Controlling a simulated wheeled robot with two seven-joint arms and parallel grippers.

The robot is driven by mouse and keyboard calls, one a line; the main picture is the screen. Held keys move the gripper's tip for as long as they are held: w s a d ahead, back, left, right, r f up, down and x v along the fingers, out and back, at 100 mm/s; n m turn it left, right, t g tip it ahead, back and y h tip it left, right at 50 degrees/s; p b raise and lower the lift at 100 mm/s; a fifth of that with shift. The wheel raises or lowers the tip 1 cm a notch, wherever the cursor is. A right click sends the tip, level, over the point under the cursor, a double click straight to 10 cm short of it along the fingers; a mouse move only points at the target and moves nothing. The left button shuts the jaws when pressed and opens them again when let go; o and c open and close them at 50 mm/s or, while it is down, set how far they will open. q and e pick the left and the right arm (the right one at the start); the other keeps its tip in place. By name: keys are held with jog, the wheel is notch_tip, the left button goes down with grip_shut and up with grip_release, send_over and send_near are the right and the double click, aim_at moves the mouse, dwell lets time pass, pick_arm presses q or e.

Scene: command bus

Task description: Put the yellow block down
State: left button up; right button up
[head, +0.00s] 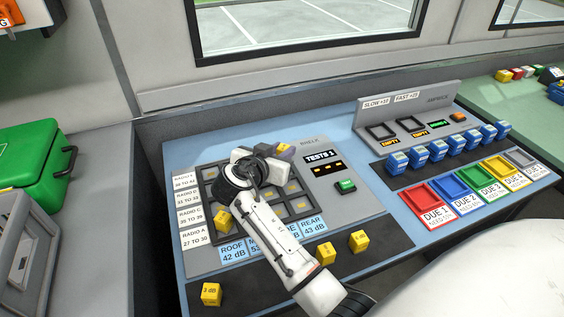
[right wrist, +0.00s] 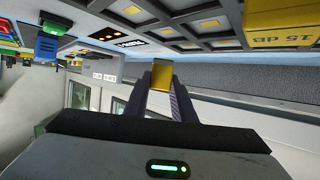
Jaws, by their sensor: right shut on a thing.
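My right gripper (head: 262,158) is over the upper part of the grid panel (head: 183,258), and its own arm covers much of the grid. In the right wrist view its two fingers (right wrist: 160,88) are shut on a yellow block (right wrist: 162,74). I cannot tell from these views whether that block touches the panel. A yellow piece (head: 284,148) shows beside the gripper in the head view; I cannot tell if it is the held block. Another yellow block (head: 222,220) stands at the grid's left side. A large yellow block marked 15 dB (right wrist: 283,30) shows in the wrist view. My left gripper is not in view.
Yellow blocks (head: 211,294), (head: 326,253) and (head: 359,241) stand on the dark front strip. Right of the grid are a TESTS 1 display (head: 322,156) and a green button (head: 345,186). Several blue blocks (head: 397,162) and coloured DUE trays (head: 428,201) stand further right.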

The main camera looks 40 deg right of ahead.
jog(key=shift+f, duration=1.9)
jog(key=o, duration=1.1)
jog(key=shift+c, duration=0.2)
